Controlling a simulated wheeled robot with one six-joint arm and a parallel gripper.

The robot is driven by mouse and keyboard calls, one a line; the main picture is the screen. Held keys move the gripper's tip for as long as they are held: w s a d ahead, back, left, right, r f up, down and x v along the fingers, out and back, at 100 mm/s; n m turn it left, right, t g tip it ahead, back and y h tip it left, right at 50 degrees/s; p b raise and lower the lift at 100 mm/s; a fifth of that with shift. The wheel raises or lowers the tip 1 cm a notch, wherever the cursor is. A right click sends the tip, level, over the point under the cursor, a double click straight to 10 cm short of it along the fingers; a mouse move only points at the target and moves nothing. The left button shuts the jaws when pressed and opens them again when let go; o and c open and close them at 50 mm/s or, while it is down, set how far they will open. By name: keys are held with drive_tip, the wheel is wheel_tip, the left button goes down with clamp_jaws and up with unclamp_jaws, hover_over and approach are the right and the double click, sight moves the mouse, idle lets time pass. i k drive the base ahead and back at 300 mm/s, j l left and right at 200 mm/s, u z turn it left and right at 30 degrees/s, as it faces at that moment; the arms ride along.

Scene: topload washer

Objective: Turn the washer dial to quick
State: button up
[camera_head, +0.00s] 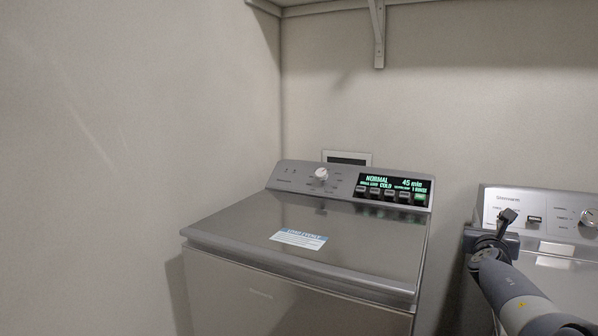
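The washer (250,222) stands left of centre, a grey top-loader with its lid closed. Its round white dial (321,174) sits on the raised back panel, left of the display; its pointer is too small to read. The lit display (394,187) reads NORMAL, 45 min, COLD and what looks like 1 RINSE. My gripper (508,216) is at the right, in front of the second machine, well apart from the dial. Its dark fingers are small and seen from behind, so I cannot tell whether they are open.
A second appliance (566,207) with its own knob (588,217) stands at the right, partly behind my arm. A gap separates the machines. A label (299,239) lies on the washer lid. A shelf bracket (378,35) hangs above. The space over the lid is clear.

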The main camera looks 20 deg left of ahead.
sight(321, 174)
drive_tip(key=i+j, duration=0.15)
drive_tip(key=j, duration=0.3)
drive_tip(key=i+j+u, duration=0.1)
drive_tip(key=j, duration=0.3)
drive_tip(key=i+j, duration=0.3)
drive_tip(key=j, duration=0.15)
drive_tip(key=i+j+u, duration=0.1)
drive_tip(key=j, duration=0.3)
drive_tip(key=i+j, duration=0.3)
drive_tip(key=k+j+u, duration=0.05)
drive_tip(key=j, duration=0.05)
